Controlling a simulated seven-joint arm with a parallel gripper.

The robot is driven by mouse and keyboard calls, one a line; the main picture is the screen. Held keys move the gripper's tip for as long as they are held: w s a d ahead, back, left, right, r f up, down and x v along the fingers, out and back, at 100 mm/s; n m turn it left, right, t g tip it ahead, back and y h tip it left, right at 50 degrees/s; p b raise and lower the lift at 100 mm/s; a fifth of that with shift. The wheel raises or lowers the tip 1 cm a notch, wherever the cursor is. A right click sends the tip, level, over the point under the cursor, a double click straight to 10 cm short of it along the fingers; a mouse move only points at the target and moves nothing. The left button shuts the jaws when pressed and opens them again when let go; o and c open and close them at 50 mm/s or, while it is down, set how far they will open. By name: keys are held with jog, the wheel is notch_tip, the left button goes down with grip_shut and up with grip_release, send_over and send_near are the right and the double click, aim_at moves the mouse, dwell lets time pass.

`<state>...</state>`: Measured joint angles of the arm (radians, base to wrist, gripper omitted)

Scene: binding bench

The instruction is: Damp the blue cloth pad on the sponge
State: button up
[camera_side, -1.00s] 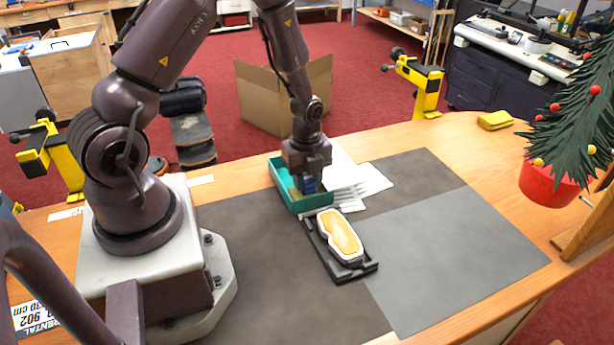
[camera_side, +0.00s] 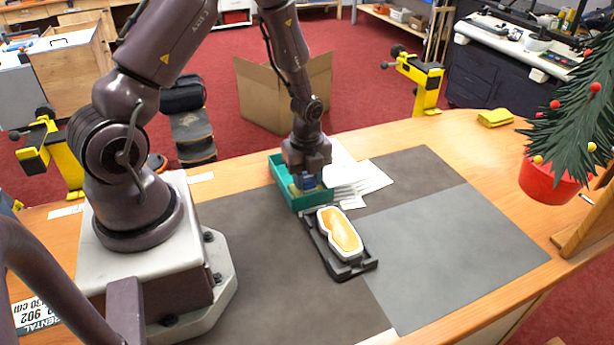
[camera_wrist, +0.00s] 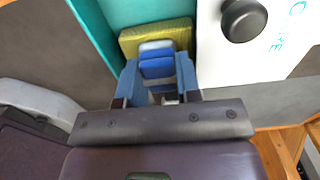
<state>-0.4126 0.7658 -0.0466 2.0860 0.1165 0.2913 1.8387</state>
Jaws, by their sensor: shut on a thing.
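My gripper (camera_side: 307,183) is inside the teal tray (camera_side: 300,206), shut on the blue cloth pad (camera_wrist: 157,68). In the wrist view the pad is a small blue block between the two fingers. The yellow-green sponge (camera_wrist: 160,35) lies in the tray, at the pad's far side in that view, partly hidden by the pad and fingers. In the side view only a sliver of the sponge shows around the gripper. The pad appears low over or on the sponge; I cannot tell whether they touch.
A black stand with a white-rimmed orange piece (camera_side: 341,232) is just in front of the tray. White papers (camera_side: 362,182) lie to its right. The grey mat (camera_side: 455,265) is clear.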

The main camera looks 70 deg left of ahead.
aim_at(307, 177)
jog(key=shift+f, duration=0.1)
dwell(0.3)
jog(key=shift+r, duration=3.55)
